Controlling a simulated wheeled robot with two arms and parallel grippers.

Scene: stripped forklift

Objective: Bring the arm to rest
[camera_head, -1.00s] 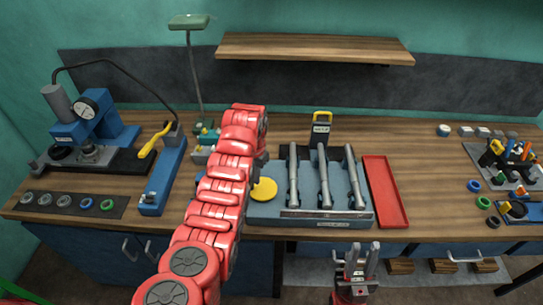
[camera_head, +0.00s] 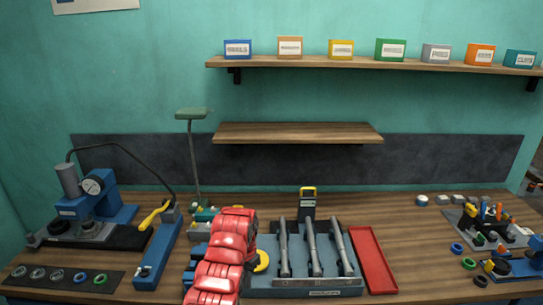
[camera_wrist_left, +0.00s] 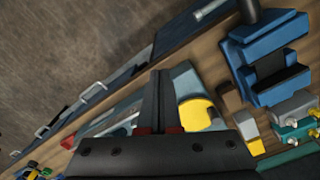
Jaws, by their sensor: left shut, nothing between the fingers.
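My left arm, red and segmented, rises from the bottom of the head view over the front of the bench. It largely hides its own gripper there. In the left wrist view my left gripper (camera_wrist_left: 160,75) shows two dark fingers pressed together with nothing between them. Beyond the fingers lies the grey-blue tray (camera_head: 300,292), which holds several metal rods in the head view. A yellow round piece (camera_wrist_left: 198,114) shows beside the fingers; in the head view (camera_head: 262,261) the arm partly covers it. My right gripper is out of view.
A red tray (camera_head: 373,260) lies right of the rod tray. A blue press (camera_head: 92,195) and a long blue tool with a yellow handle (camera_head: 158,252) stand left. Small parts crowd the right end. A low empty shelf (camera_head: 297,132) hangs behind; bare bench (camera_head: 415,245) lies right of the red tray.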

